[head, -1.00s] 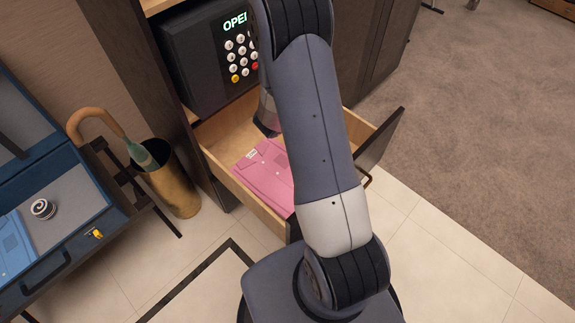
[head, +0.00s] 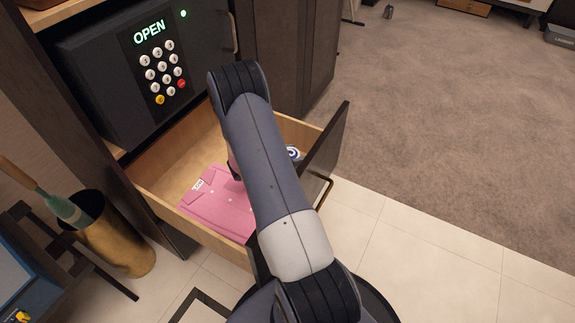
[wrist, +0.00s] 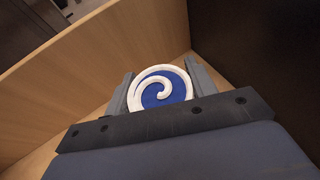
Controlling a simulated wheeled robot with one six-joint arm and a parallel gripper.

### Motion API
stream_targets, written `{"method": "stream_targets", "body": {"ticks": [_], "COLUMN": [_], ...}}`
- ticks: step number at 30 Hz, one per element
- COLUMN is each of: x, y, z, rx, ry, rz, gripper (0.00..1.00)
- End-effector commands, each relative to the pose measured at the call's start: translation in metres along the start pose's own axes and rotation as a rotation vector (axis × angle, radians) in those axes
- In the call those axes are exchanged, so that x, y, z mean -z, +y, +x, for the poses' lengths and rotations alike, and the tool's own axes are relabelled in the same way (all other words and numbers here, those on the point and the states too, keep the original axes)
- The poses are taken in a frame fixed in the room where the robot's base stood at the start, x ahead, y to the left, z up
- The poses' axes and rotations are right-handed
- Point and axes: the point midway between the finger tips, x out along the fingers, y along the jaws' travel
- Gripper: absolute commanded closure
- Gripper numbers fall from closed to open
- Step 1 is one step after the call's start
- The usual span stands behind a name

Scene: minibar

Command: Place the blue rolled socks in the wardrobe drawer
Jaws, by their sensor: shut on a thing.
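The blue rolled socks, with a white spiral on the end, are between the two fingers of my gripper (wrist: 160,84) in the wrist view (wrist: 172,92). A bit of the socks shows past my arm in the head view (head: 293,152), inside the right part of the drawer near its front panel. The wardrobe drawer (head: 165,208) is pulled out, with light wooden walls and a dark front. A folded pink shirt (head: 218,205) lies in its left part. My arm hides the gripper in the head view. I cannot tell whether the socks touch the drawer floor.
A black safe (head: 105,85) reading OPEN sits above the drawer. A brass umbrella stand (head: 120,235) with an umbrella is at left, by a dark rack and the edge of a blue suitcase (head: 12,285).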

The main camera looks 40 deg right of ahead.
Motion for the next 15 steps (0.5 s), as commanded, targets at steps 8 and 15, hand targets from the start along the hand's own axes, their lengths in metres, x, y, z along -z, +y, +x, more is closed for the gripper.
{"method": "stream_targets", "body": {"ticks": [8, 15], "x": [0.031, 0.035], "y": [0.0, 0.0], "z": [0.013, 0.015], "rx": [0.0, -0.002], "ry": [0.001, 0.0], "rz": [-0.002, 0.0], "gripper": [0.7, 0.7]}}
